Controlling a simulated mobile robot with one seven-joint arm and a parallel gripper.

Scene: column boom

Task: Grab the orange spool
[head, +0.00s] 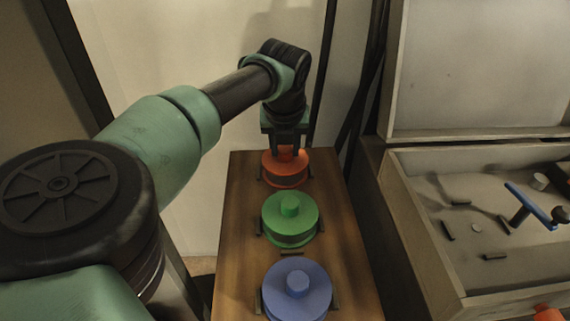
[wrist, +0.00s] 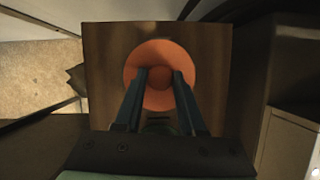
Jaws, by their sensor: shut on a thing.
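The orange spool (head: 285,172) stands at the far end of a wooden board, with its flat round flange facing up. My gripper (head: 287,150) is above it, pointing down, with its fingers at the spool's central knob. In the wrist view the spool (wrist: 150,98) is a round orange disc, and the two dark fingers of my gripper (wrist: 160,75) lie on either side of its knob, shut on it. The spool appears to rest on the board. The fingers hide part of the knob and disc.
A green spool (head: 290,229) and a blue spool (head: 297,293) stand nearer on the same wooden board (head: 240,270). To the right is an open pale box (head: 430,240) holding small dark pieces and a blue bar-shaped thing (head: 529,204). An orange thing (head: 548,313) shows at the lower right edge.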

